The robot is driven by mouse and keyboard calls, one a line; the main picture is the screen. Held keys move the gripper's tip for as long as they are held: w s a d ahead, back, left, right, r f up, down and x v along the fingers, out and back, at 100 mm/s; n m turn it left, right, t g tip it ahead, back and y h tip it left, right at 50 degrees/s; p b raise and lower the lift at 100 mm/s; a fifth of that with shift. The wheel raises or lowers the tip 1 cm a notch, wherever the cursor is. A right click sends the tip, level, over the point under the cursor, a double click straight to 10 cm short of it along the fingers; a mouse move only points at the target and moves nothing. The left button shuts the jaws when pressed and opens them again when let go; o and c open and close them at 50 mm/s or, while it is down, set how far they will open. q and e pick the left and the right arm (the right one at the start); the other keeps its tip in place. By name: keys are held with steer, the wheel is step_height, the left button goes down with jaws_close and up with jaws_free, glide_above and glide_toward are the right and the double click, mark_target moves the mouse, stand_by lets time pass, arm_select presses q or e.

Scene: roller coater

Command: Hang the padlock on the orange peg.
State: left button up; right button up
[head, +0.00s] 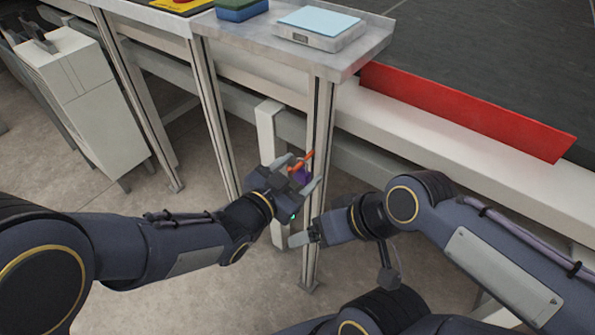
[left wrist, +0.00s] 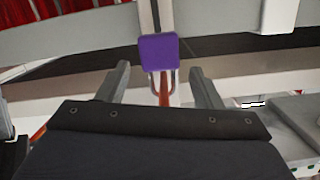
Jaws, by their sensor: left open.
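The purple padlock (head: 302,176) is at the orange peg (head: 301,160), which sticks out from the front post of the metal table. In the left wrist view the padlock's body (left wrist: 158,52) shows between and beyond my fingertips, with its shackle towards me. The orange peg (left wrist: 164,90) shows between the shackle's legs, so the padlock appears to hang on it. My left gripper (head: 298,173) is open, its fingers on either side of the padlock with gaps; it also shows in the left wrist view (left wrist: 161,75). My right gripper (head: 301,239) is lower, beside the post; its opening is unclear.
The metal table (head: 374,47) carries a scale (head: 319,30) and a blue-green block (head: 241,10). A white beam with a red strip (head: 465,110) runs to the right. A light cabinet (head: 83,88) stands at the left. The floor at the lower left is open.

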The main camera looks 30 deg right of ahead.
arm_select(q)
steer(key=f+v, duration=0.1)
steer(key=v, duration=1.5)
steer(key=shift+s+a+f+b, duration=0.2)
steer(key=shift+a+b, duration=0.1)
steer(key=shift+a, duration=0.1)
stand_by(0.3)
